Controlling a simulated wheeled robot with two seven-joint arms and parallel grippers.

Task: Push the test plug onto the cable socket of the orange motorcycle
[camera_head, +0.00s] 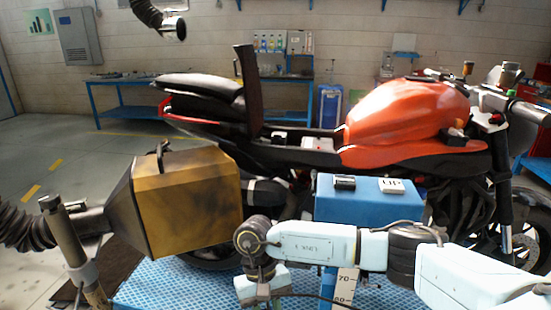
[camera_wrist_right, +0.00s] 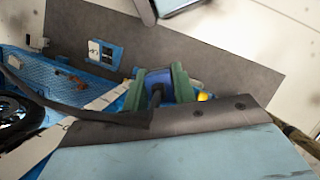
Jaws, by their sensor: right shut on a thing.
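The orange motorcycle (camera_head: 405,115) stands across the right half of the head view, its seat section open under a raised dark panel. My right arm reaches in from the right in front of it, and its wrist bends down near the bottom edge. In the right wrist view my right gripper (camera_wrist_right: 159,86) has green fingers shut on a blue block with a dark cable, seemingly the test plug (camera_wrist_right: 158,76). The gripper's fingertips are hidden in the head view. I cannot make out the cable socket in either view. My left gripper is in neither view.
A yellow-brown hood (camera_head: 185,205) on a hose stands left of my right wrist. A blue box (camera_head: 370,203) carrying a black item and an "UP" label stands before the motorcycle. A blue patterned platform (camera_head: 165,285) lies below. A scale strip (camera_head: 345,285) stands beside my arm.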

